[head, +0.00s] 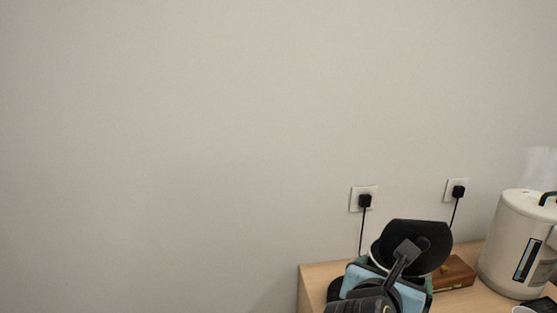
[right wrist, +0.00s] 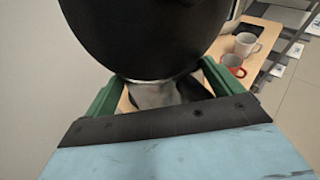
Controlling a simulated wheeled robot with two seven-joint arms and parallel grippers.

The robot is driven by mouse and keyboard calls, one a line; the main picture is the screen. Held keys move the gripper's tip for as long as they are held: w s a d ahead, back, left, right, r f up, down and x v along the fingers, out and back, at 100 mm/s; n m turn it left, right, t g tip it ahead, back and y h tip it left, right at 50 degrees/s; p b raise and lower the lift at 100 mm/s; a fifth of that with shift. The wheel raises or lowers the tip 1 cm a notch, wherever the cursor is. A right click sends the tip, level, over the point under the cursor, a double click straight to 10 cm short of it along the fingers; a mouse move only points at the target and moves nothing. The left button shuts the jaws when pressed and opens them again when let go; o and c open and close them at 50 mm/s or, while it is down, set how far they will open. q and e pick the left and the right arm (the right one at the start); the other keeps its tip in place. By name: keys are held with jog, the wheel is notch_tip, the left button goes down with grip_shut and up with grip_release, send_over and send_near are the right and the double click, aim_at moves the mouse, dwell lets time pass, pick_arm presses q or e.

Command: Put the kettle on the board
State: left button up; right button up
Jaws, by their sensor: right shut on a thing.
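My right gripper (right wrist: 155,92) has its green fingers either side of a dark, rounded thing with a pale rim, which I take to be the kettle (right wrist: 150,35). In the head view the kettle (head: 432,238) shows as a black rounded shape with a pale edge at its left. My right gripper (head: 395,277) covers much of it there, and its contact with the counter is hidden. A flat brown wooden piece (head: 459,272), possibly the board, lies just right of the gripper, partly covered. My left gripper is in neither view.
A large white water boiler (head: 504,235) stands at the right of the wooden counter (head: 313,275). Two wall sockets (head: 356,191) have black plugs and cords behind the counter. In the wrist view a white mug (right wrist: 247,43) and a red cup (right wrist: 233,64) stand farther along.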

jog(key=shift+w+d+f+n+t+y, duration=0.1)
jog(key=shift+d+f+n+t+y, duration=0.2)
jog(key=shift+f+n+y, duration=0.2)
jog(key=shift+w+d+f+n+t+y, duration=0.15)
jog(key=shift+f+n+t+y, duration=0.15)
jog(key=shift+f+n+y, duration=0.2)
jog(key=shift+w+d+f+n+t+y, duration=0.1)
jog(key=shift+d+f+n+t+y, duration=0.25)
jog(key=shift+f+n, duration=0.2)
jog(key=f+n+y, duration=0.1)
jog(key=s+f+n+y, duration=0.1)
jog(key=y, duration=0.1)
jog(key=shift+s+a+f+t, duration=0.1)
jog(key=shift+s+f+t, duration=0.1)
jog(key=shift+t, duration=0.05)
jog(key=shift+s+a+f+n+y, duration=0.2)
jog(key=shift+s+f+n+y, duration=0.25)
jog(key=shift+n+y, duration=0.15)
jog(key=shift+s+a+f+n+y, duration=0.15)
jog(key=shift+s+f+n+y, duration=0.3)
jog(key=shift+y, duration=0.2)
jog(key=shift+r, duration=0.1)
